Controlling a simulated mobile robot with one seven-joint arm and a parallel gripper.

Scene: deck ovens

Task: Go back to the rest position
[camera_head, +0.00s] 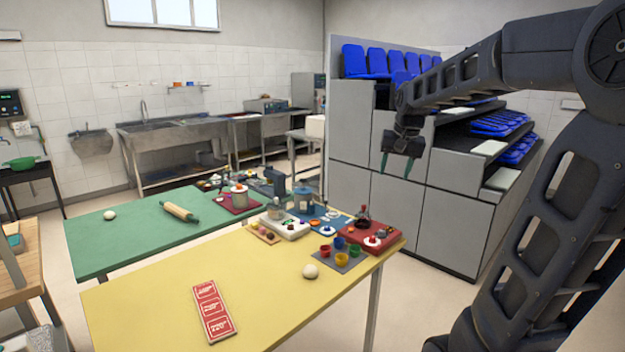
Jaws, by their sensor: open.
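My gripper (396,165) hangs at the end of my dark arm, in the right half of the head view. Its two greenish fingers point down and stand apart, with nothing between them. The arm comes in from the right edge of the view, bends at the top right and reaches left to the gripper.
The yellow table holds a red-and-white card (212,310), a dough ball (310,271), coloured cups (340,243) and a red tray (385,240). Behind it, a green table (120,240) bears a rolling pin (179,211).

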